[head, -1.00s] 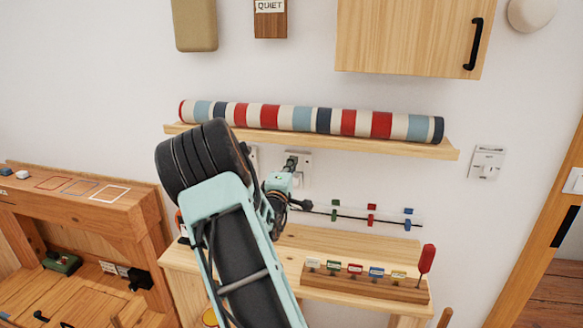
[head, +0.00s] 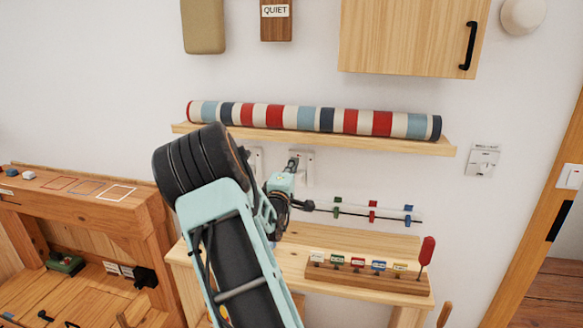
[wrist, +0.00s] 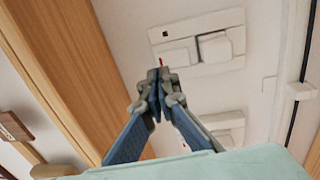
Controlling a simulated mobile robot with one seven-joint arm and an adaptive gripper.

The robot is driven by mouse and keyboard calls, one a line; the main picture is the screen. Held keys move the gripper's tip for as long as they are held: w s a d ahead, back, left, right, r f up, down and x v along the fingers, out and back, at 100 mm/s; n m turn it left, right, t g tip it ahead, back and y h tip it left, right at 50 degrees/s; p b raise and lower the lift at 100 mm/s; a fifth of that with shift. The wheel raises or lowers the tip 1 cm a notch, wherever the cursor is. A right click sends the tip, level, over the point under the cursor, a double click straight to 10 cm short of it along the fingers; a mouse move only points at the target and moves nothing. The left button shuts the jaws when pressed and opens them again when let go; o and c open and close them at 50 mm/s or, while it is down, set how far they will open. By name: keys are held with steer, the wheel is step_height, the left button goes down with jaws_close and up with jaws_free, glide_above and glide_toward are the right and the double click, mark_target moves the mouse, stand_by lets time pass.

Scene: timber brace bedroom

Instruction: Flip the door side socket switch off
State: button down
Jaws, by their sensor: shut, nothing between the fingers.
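Two white socket plates are on the wall under the shelf in the head view. The right one, on the door side (head: 307,170), is partly covered by my gripper (head: 293,160); the left one (head: 256,161) is mostly behind my arm. In the wrist view, one plate (wrist: 232,58) lies just beyond the fingertips, with pale raised parts, a small dark square and a red mark. A second plate (wrist: 232,122) is partly hidden below it. My gripper (wrist: 158,76) is shut and empty, its tips near the first plate's edge; I cannot tell whether they touch.
A shelf (head: 400,145) with a striped roll (head: 300,118) runs above the sockets. Below is a bench (head: 345,240) with a labelled rack (head: 365,280). A cable with coloured clips (head: 372,211) runs right of my gripper. Another wall switch (head: 483,160) is near the door frame (head: 540,235).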

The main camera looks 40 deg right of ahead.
steer(key=s+a+r+b, duration=0.1)
steer(key=s+a, duration=0.6)
steer(key=a, duration=0.1)
steer(key=shift+r, duration=0.15)
steer(key=shift+w, duration=0.1)
